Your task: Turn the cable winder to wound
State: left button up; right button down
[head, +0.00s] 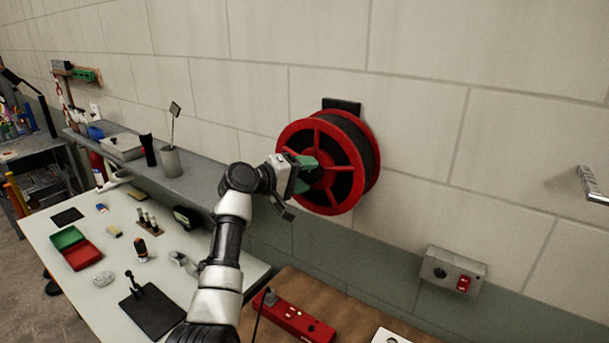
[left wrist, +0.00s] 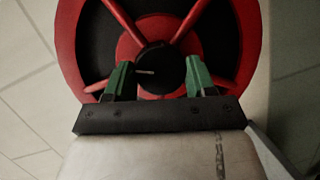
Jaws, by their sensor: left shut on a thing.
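The cable winder (head: 361,192) is a red spoked reel with dark cable, mounted on the wall in the head view. In the left wrist view its red rim (left wrist: 69,50) and spokes fill the upper middle. My left gripper (head: 310,174) is at the winder's front face. In the left wrist view the green fingers of my left gripper (left wrist: 158,78) stand on both sides of a dark round knob (left wrist: 158,70) at the hub and are shut on it. The exact finger contact is dim. My right gripper is not in view.
A wall box with a red switch (head: 463,284) is at the lower right of the winder. A grey shelf (head: 200,180) runs along the wall. Below are a white table (head: 100,290) with small items and a brown bench with a red power strip (head: 295,318).

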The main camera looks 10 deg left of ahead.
pick_arm(q)
jog(key=n, duration=0.1)
jog(key=n+h, duration=0.1)
jog(key=n, duration=0.1)
jog(key=n+t, duration=0.1)
jog(key=shift+f+h+b, duration=0.3)
jog(key=shift+h+b, duration=0.1)
jog(key=shift+n, duration=0.4)
jog(key=o, duration=0.9)
jog(key=shift+r, duration=0.1)
jog(key=shift+a, duration=0.1)
jog(key=b+v, duration=0.5)
jog(key=v, duration=0.5)
jog(key=shift+s+a, duration=0.15)
jog(key=shift+s, duration=0.15)
